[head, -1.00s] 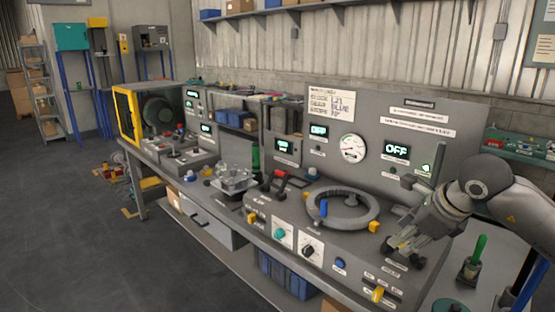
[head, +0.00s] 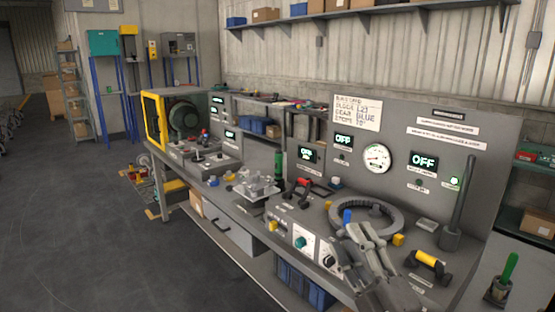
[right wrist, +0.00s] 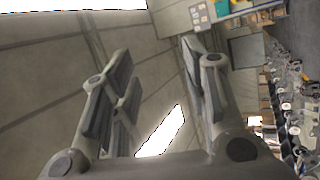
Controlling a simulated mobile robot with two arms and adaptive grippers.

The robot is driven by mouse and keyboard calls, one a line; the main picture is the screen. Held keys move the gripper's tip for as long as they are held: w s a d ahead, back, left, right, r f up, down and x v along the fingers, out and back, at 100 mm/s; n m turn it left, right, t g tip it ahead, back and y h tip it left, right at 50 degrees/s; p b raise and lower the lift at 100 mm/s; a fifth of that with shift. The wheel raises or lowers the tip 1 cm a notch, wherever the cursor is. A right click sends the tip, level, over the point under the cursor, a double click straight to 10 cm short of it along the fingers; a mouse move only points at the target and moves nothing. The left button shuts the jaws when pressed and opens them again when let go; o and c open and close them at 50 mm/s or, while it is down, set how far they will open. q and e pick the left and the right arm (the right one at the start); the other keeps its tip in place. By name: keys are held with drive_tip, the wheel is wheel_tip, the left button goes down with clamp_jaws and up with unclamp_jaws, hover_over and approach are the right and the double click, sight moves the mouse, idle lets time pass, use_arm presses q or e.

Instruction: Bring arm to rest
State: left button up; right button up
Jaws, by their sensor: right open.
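My right gripper (head: 357,236) is in the lower right of the head view, in front of the grey ring (head: 388,207) on the bench console. Its fingers are apart and nothing is between them. In the right wrist view the open fingers (right wrist: 155,85) point toward the wall and ceiling, clear of any object. It hides part of the console's front and the ring's near edge. My left gripper is in neither current view.
A green-handled tool (head: 508,270) stands at right. The floor (head: 100,250) at left is clear.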

drive_tip(key=s+d+f+m+g+h, duration=0.2)
drive_tip(key=d+f+m+h, duration=0.15)
drive_tip(key=f, duration=0.35)
drive_tip(key=s+d+f+m+g+h, duration=0.2)
drive_tip(key=f+m+g+h, duration=0.1)
drive_tip(key=f+m, duration=0.3)
drive_tip(key=s+d+f+m+g+h, duration=0.2)
drive_tip(key=d+f+m+h, duration=0.15)
drive_tip(key=f, duration=0.45)
drive_tip(key=s+a+f+m+g+y, duration=0.1)
drive_tip(key=s+f+m+g, duration=0.1)
drive_tip(key=s+f+g, duration=0.55)
drive_tip(key=s+a+f+m+g+y, duration=0.1)
drive_tip(key=s+f+m+g, duration=0.15)
drive_tip(key=s+f, duration=0.85)
drive_tip(key=s+f+g, duration=0.1)
drive_tip(key=s+f, duration=0.1)
drive_tip(key=f, duration=1)
drive_tip(key=s+f+g, duration=0.1)
drive_tip(key=s+f, duration=0.1)
drive_tip(key=f, duration=1)
drive_tip(key=s+d+f+g, duration=0.1)
drive_tip(key=s+d+f, duration=0.1)
drive_tip(key=s+f, duration=1.2)
drive_tip(key=shift+s+d+f+n, duration=0.3)
drive_tip(key=shift+s+d+n, duration=0.05)
drive_tip(key=shift+s, duration=0.9)
